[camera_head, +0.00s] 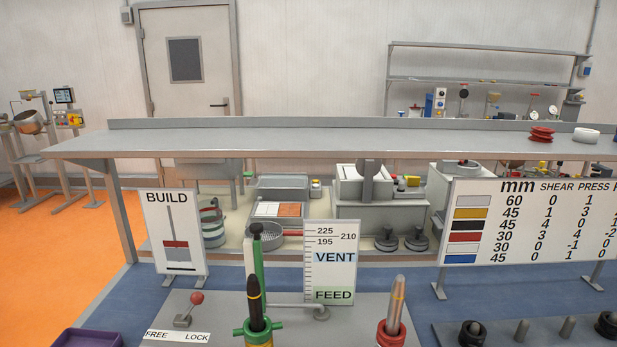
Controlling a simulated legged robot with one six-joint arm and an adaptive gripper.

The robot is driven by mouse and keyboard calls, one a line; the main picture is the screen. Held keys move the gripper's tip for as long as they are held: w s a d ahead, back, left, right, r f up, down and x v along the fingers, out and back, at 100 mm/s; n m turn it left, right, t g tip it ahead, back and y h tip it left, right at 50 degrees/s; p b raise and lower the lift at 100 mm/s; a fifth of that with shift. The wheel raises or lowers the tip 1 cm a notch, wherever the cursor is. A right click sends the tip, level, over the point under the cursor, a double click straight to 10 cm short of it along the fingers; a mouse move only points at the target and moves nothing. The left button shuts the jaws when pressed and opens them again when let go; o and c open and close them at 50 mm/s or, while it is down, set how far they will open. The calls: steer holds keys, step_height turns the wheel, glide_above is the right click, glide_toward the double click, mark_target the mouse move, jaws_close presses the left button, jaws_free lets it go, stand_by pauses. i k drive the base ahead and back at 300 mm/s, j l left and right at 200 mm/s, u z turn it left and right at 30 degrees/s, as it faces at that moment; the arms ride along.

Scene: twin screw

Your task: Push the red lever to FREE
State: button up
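The red lever has a red ball knob (196,298) on a short stalk. It rises from a small grey bracket (183,320) at the lower left of the head view. The stalk leans up and to the right, towards the LOCK side. A white label plate (177,337) in front of it reads FREE on the left and LOCK on the right. My gripper is not in view, so its state and its distance from the lever do not show.
Right of the lever stand a black-tipped screw (254,290) in a green collar and a copper-coloured screw (397,305) in a red collar. Behind are a BUILD board (174,255) and a VENT/FEED scale (345,275). A purple bin (85,341) lies left.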

mark_target(197, 298)
steer(key=j, duration=0.7)
steer(key=k+j, duration=0.1)
steer(key=j, duration=0.6)
